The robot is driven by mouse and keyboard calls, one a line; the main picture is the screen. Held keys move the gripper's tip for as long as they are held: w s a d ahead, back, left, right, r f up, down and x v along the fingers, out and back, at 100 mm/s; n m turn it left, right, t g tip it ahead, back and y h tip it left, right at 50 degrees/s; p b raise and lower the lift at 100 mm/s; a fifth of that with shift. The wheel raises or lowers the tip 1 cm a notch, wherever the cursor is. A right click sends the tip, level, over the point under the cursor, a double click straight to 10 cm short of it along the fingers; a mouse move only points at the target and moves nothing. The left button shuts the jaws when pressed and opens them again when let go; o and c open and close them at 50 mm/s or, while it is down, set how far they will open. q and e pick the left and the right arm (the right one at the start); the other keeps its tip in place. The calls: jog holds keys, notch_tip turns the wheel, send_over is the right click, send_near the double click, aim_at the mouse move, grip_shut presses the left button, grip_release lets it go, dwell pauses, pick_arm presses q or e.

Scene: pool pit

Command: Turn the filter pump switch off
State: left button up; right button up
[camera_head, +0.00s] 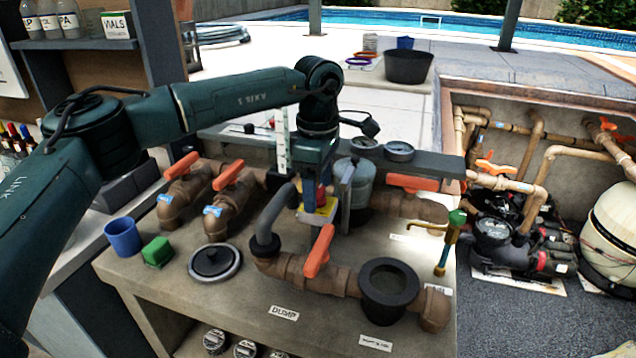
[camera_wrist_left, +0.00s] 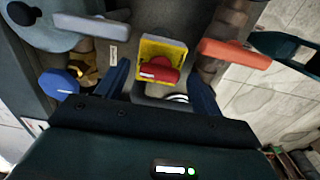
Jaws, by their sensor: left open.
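The filter pump switch is a red knob on a yellow plate (camera_wrist_left: 164,49). In the left wrist view the red knob (camera_wrist_left: 158,70) lies between my two blue fingers, with a visible gap on both sides. In the head view the yellow plate (camera_head: 318,214) shows low behind the left gripper, partly hidden by it. My left gripper (camera_head: 328,198) points down at the switch and is open and empty. Whether its fingertips reach down beside the knob is unclear.
Brown pipes with orange valve handles (camera_head: 319,251) surround the switch closely. A grey canister (camera_head: 357,180), a black ring fitting (camera_head: 389,290) and a green-and-brass tool (camera_head: 449,240) stand to the right. A blue cup (camera_head: 122,237) and green block (camera_head: 157,252) sit at the left.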

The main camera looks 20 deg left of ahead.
pick_arm(q)
jog(key=shift+c, duration=0.2)
jog(key=c, duration=0.9)
jog(key=shift+c, duration=0.2)
